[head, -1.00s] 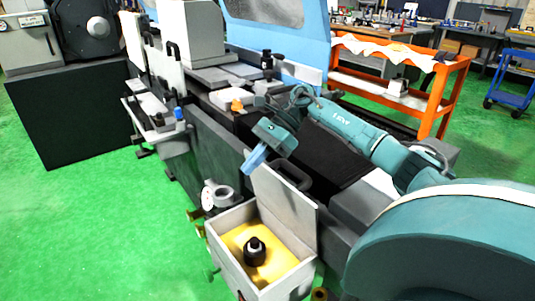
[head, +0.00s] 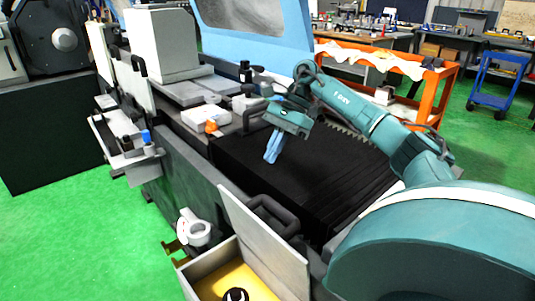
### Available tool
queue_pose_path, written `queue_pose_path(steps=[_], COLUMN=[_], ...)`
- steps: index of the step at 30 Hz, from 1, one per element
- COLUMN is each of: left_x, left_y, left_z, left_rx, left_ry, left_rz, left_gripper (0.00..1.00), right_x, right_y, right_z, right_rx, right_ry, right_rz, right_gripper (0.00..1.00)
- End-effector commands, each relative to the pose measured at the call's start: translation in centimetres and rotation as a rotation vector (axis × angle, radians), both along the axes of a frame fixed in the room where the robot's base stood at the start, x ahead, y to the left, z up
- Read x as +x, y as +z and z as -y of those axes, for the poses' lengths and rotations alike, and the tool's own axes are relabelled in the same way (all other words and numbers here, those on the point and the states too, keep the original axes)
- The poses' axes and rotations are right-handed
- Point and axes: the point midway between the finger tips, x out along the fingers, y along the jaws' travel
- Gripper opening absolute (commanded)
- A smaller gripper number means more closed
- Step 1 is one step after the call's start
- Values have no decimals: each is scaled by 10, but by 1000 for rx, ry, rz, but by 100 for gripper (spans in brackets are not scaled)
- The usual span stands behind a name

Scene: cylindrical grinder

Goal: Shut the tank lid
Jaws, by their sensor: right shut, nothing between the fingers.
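The tank lid (head: 262,243) stands raised, tilted up at the back edge of the tank (head: 205,269), with a dark handle (head: 272,216) on its far side. The tank is open, with yellow fluid (head: 232,279) and a dark round part (head: 236,295) inside, cut off by the bottom edge of the view. My right gripper (head: 271,158) has blue fingers pointing down. It is shut and empty, above the black bellows cover behind the lid, apart from the lid and handle. My left gripper is not in view.
The grinder's black bellows cover (head: 310,172) lies beneath my right arm. A white pump fitting (head: 194,230) stands left of the tank. A side tray (head: 130,158) holds small bottles. Green floor (head: 75,235) is free at left. An orange cart (head: 424,95) stands behind.

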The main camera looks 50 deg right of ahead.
Motion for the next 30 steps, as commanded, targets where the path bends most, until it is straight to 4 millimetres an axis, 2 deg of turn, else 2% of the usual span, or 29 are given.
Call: queue_pose_path(steps=[3, 10, 18, 30], left_x=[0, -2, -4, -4], left_y=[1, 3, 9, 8], left_z=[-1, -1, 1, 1], left_rx=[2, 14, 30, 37], left_ry=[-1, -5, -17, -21], left_rz=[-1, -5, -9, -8], left_gripper=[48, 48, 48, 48], right_x=[0, 4, 8, 9], right_y=[-23, -62, -67, -70], right_z=[-15, -43, -76, -82], right_rx=[1, 1, 1, 1], right_ry=[3, 3, 1, -1], right_rz=[-5, -4, 0, 0], right_gripper=[0, 0, 0, 0])
